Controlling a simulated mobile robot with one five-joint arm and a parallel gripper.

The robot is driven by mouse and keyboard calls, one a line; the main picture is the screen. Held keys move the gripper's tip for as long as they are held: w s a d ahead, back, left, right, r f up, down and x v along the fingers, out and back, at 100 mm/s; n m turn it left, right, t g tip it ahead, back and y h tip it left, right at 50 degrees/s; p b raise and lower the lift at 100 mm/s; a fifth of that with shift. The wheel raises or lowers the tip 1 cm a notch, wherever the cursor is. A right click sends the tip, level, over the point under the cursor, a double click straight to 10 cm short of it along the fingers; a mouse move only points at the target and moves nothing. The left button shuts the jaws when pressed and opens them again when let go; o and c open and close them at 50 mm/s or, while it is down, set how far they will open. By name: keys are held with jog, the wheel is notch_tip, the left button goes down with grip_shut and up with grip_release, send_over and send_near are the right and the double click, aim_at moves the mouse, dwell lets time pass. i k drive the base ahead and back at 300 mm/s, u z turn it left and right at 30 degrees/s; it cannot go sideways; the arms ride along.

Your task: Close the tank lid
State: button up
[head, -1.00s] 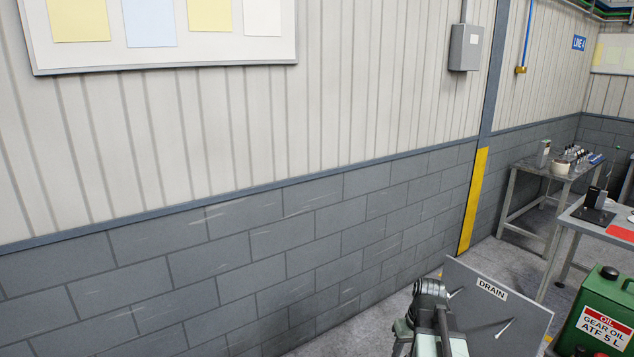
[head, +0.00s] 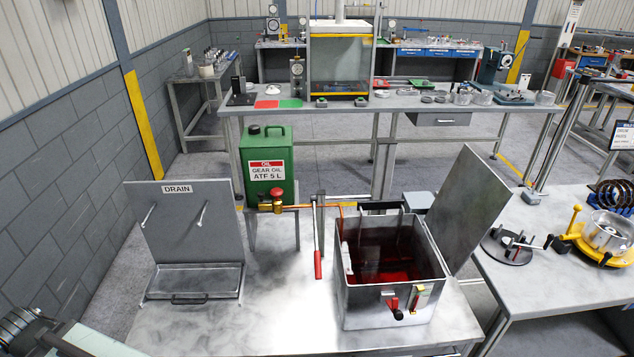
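The tank (head: 370,306) is a square metal box on the near steel table, with dark red liquid inside. Its lid (head: 466,208) is a flat grey metal plate, open and tilted up along the tank's right side. Two small latches, one with a red handle (head: 393,304) and one yellowish (head: 420,298), are on the tank's front wall. A pale bar and hanging metal pieces show inside the tank. Part of my arm shows at the lower left corner, well left of the tank. My gripper's fingers are not visible.
A drain tray (head: 195,280) with an upright DRAIN panel (head: 185,240) stands left. A red-handled lever (head: 318,262) and a pipe with a red valve (head: 277,201) are beside the tank. A green oil can (head: 265,160) stands behind. A right-hand table (head: 545,265) holds clutch parts.

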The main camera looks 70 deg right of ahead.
aim_at(473, 196)
jog(key=k, duration=1.6)
jog(key=u, duration=0.65)
jog(key=k, duration=2.6)
jog(key=z, duration=1.5)
jog(key=i, duration=1)
jog(key=u, duration=0.05)
